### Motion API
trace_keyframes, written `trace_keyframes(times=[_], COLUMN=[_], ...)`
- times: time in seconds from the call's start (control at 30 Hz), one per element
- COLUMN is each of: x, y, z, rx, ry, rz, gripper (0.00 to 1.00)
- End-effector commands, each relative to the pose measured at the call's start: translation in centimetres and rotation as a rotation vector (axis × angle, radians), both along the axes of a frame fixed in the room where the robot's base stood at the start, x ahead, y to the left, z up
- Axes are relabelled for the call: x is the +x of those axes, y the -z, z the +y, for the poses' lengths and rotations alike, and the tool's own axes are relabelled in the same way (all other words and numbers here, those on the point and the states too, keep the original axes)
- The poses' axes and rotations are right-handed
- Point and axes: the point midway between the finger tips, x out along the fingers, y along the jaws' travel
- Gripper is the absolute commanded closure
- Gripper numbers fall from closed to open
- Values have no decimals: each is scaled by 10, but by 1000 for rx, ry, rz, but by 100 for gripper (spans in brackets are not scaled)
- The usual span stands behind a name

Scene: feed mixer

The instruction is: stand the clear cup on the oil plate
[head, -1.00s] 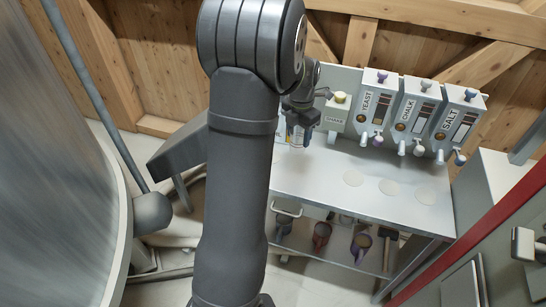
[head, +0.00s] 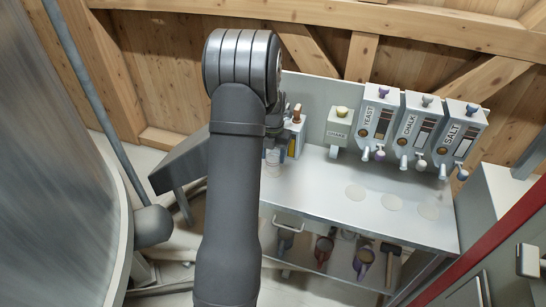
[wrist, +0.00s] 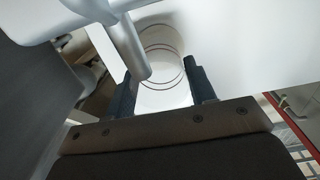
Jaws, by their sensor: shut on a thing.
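The clear cup (wrist: 163,72) is between the two dark fingers of my gripper (wrist: 162,90) in the wrist view, with thin dark rings around it. My gripper is shut on it. In the head view the cup (head: 273,158) shows faintly just right of my arm, at the left end of the bench; my arm hides most of the gripper. A grey spout-like cylinder (wrist: 130,45) crosses close beside the cup in the wrist view. I cannot make out the oil plate or tell whether the cup touches anything below.
A dispenser with an orange-brown knob (head: 297,113) stands close to the gripper. Yeast (head: 379,120), chalk (head: 415,128) and salt (head: 458,135) dispensers line the bench's back. Pale discs (head: 391,202) lie in front of them. The white bench top (head: 325,180) is otherwise clear. Mugs (head: 324,247) are on the shelf below.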

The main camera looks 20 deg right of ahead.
Motion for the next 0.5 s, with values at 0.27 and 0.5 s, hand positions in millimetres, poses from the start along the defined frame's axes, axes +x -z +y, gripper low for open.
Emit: trace_keyframes(times=[0.27,0.5], x=[0,0], y=[10,13], z=[0,0], rx=[0,0], ry=[1,1], rz=[0,0], gripper=[71,38])
